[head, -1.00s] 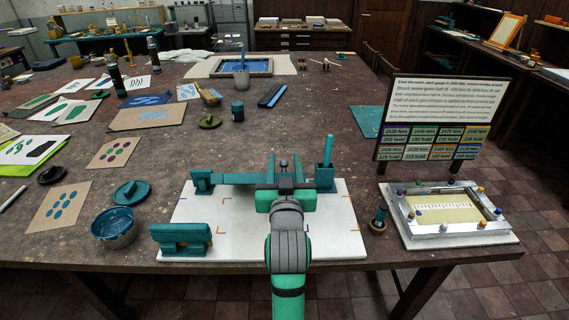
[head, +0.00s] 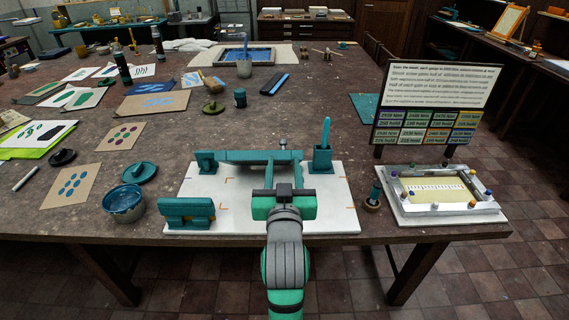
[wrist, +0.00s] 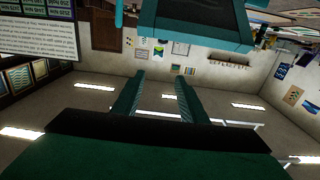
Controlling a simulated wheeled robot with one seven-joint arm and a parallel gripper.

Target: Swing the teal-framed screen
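The teal-framed screen (head: 240,157) shows in the head view as a long teal bar across the back of a white board (head: 255,220), seen nearly edge-on. A teal hinge block (head: 207,163) stands at its left end. My gripper (head: 284,158) comes from the front over the board. Its two fingers are apart and overlap the bar's right part in the picture; I cannot tell whether they touch. The wrist view is upside down. There the open gripper (wrist: 161,79) has nothing between its fingers, and a teal frame (wrist: 195,34) with a grey inner face lies beyond.
A teal block (head: 187,214) sits at the board's front left. A teal cup (head: 322,161) with an upright handle stands right of the fingers. A small pot (head: 373,198), a silver-framed tray (head: 435,188) and a sign (head: 435,104) stand further right. A bowl (head: 125,204) is left.

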